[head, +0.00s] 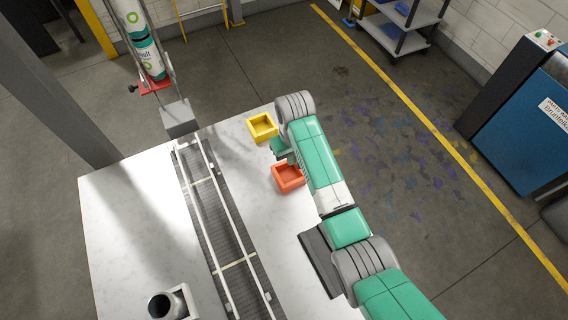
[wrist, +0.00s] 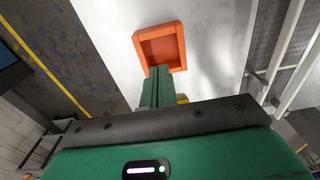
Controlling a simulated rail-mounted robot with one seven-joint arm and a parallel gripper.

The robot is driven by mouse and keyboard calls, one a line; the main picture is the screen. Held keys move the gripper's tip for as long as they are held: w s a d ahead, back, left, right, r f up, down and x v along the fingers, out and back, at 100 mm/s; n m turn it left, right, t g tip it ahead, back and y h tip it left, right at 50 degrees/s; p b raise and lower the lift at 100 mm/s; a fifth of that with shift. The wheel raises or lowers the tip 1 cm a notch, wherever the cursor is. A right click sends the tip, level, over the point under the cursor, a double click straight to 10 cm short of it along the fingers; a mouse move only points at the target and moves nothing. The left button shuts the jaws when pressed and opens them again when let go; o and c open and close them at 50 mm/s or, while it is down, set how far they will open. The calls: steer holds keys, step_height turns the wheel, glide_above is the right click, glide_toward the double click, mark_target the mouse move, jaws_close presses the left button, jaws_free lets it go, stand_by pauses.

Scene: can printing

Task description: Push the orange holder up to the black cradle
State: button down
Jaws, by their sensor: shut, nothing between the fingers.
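The orange holder (head: 288,178) is an open, empty square box on the white table, right of the conveyor. It also shows at the top of the wrist view (wrist: 163,48). My gripper (head: 291,160) is low between the orange holder and a yellow holder. Its green fingers (wrist: 159,70) are together and empty, with their tips at the near wall of the orange holder. I cannot tell whether they touch it. I cannot make out a black cradle for certain; my arm covers part of the table's right side.
The yellow holder (head: 262,128) stands at the table's far edge, behind my gripper. A conveyor with white rails (head: 217,220) runs along the left. A metal can (head: 166,305) in a white holder stands at the near left. Bare tabletop lies nearer than the orange holder.

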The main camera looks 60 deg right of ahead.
mark_target(291, 176)
steer(key=f, duration=0.5)
steer(key=f+b, duration=0.1)
steer(key=f, duration=0.4)
steer(key=shift+s+a+f, duration=0.1)
steer(key=shift+a+f, duration=0.1)
steer(key=shift+f, duration=0.15)
